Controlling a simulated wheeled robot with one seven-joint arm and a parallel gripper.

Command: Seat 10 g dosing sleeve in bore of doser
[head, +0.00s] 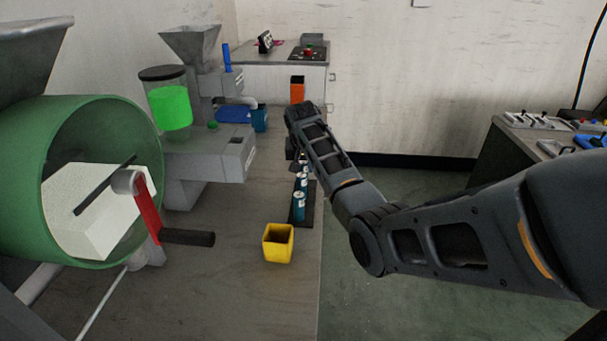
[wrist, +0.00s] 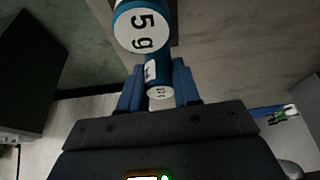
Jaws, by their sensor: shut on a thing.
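In the wrist view my gripper (wrist: 157,88) is shut on a blue dosing sleeve (wrist: 151,70) with a white label and white end face; its print is too small to read. A larger-looking blue sleeve marked "5 g" (wrist: 142,30) appears just beyond it. Whether the two touch is unclear. In the head view my gripper's fingers are hidden by my arm, above the row of sleeves at the bench's right edge. Two blue sleeves (head: 299,206) show in a dark rack (head: 309,215). The grey doser (head: 205,155) with a green-filled hopper stands left; its bore cannot be made out.
A yellow open box (head: 278,243) stands on the bench (head: 240,290) near the rack. An orange holder (head: 297,88) stands behind my gripper. A green drum (head: 90,120) with a red-armed crank fills the left. The bench between doser and rack is mostly clear.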

